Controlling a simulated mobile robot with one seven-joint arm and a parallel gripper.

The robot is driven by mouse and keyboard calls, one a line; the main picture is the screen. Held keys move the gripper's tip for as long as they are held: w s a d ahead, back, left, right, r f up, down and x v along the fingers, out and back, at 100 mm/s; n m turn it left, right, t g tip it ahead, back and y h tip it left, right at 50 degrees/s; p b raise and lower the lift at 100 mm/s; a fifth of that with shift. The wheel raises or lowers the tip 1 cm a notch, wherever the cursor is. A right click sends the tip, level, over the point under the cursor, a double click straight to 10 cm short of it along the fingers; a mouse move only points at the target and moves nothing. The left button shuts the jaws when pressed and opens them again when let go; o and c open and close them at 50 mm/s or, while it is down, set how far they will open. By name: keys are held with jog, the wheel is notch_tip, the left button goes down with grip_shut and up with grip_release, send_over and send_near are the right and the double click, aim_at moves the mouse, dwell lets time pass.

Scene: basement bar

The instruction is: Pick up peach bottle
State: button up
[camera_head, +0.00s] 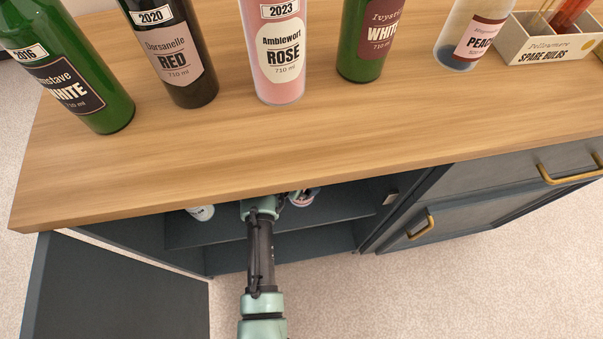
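The peach bottle (468,38) stands on the wooden counter at the upper right. My arm reaches from the bottom of the view into the open cabinet below the counter. My gripper is hidden under the counter's front edge, well to the left of and below the peach bottle, so its fingers do not show.
A rose bottle (277,58), a red wine bottle (175,62) and green white-wine bottles (368,42) (70,75) stand along the counter (330,135). The cabinet door (115,290) hangs open; small items (201,213) (303,198) show inside.

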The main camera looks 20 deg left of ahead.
jog(key=shift+c, duration=0.2)
grip_shut()
jog(key=shift+w+r, duration=0.1)
jog(key=shift+r, duration=0.05)
jog(key=shift+r, duration=0.1)
